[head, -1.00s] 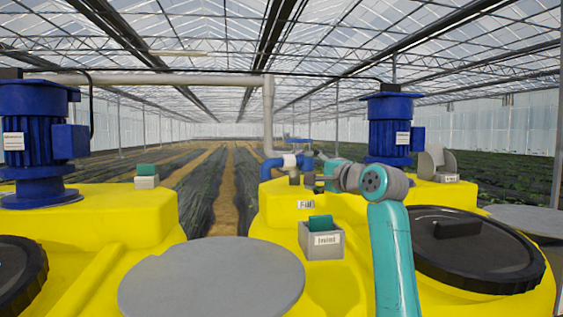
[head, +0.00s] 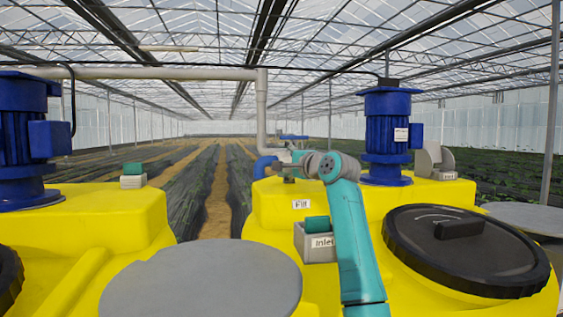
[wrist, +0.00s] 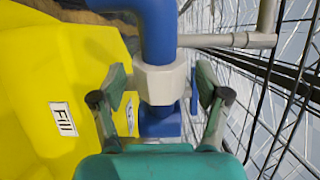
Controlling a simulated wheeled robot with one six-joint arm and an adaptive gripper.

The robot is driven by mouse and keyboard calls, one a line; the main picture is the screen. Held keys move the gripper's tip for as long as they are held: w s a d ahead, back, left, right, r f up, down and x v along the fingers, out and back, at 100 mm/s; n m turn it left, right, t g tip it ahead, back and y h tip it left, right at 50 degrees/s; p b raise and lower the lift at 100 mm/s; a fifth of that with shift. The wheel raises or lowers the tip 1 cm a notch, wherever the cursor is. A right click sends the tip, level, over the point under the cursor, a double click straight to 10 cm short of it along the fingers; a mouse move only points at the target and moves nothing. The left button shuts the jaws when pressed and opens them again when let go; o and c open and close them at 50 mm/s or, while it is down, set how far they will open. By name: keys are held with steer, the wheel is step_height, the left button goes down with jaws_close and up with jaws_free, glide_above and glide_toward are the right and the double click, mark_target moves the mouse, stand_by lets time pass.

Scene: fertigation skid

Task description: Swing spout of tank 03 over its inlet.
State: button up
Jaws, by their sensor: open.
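The spout is a blue bent pipe (head: 263,166) at the back of the middle yellow tank, near the "Fill" label (head: 301,204). In the wrist view the blue pipe (wrist: 158,28) runs into a pale hexagonal collar (wrist: 160,84), with a blue part below it. My gripper (wrist: 161,88) is open, one finger on each side of the collar, with gaps showing. In the head view the gripper end mostly covers the collar. I see no tank number.
A grey pipe (head: 262,108) rises behind the spout. A blue motor (head: 387,135) stands right of my arm. A black lid (head: 465,250) and a grey round disc (head: 200,282) lie in front. Another blue motor (head: 25,140) is at far left.

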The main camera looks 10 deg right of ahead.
steer(key=shift+w+a, duration=0.2)
steer(key=shift+w, duration=0.4)
jaws_close()
